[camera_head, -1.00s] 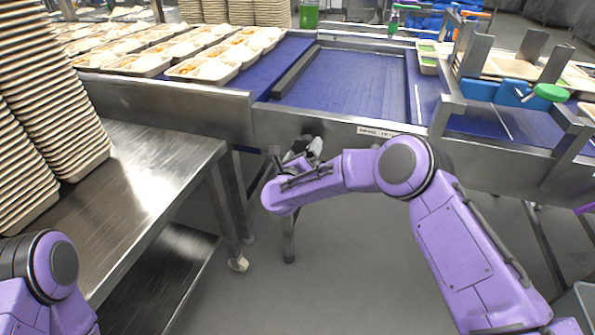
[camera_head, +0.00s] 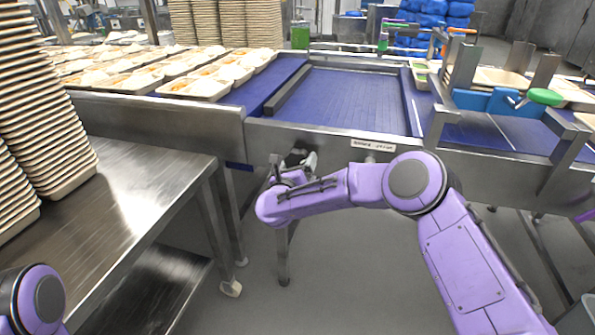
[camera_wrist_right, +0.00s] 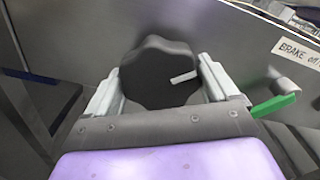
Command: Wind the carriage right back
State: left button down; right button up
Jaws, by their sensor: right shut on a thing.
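A black lobed knob (camera_wrist_right: 158,72) with a white mark sits on the steel side of the conveyor in the right wrist view. My right gripper (camera_wrist_right: 160,66) is shut on it, one grey finger on each side. In the head view my right gripper (camera_head: 298,160) is small and dark at the conveyor's front side, and the knob is hidden there. A metal frame with a blue block (camera_head: 487,100) and green handle (camera_head: 545,97) stands over the belt at the right. I cannot tell surely whether this is the carriage. My left gripper is out of view.
A green lever (camera_wrist_right: 273,105) and a brake label (camera_wrist_right: 300,53) are close right of the gripper. A steel table (camera_head: 150,190) with stacked trays (camera_head: 50,140) stands left. Filled trays (camera_head: 195,88) line the left belt. The middle blue belt (camera_head: 345,100) is bare.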

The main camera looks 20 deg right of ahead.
dwell(0.3)
jog(key=shift+f+m+b, duration=0.3)
jog(key=shift+m+b, duration=0.6)
jog(key=shift+b, duration=0.3)
jog(key=shift+m+b, duration=0.5)
jog(key=shift+b, duration=0.6)
jog(key=shift+r+m, duration=0.2)
jog(key=shift+m, duration=0.2)
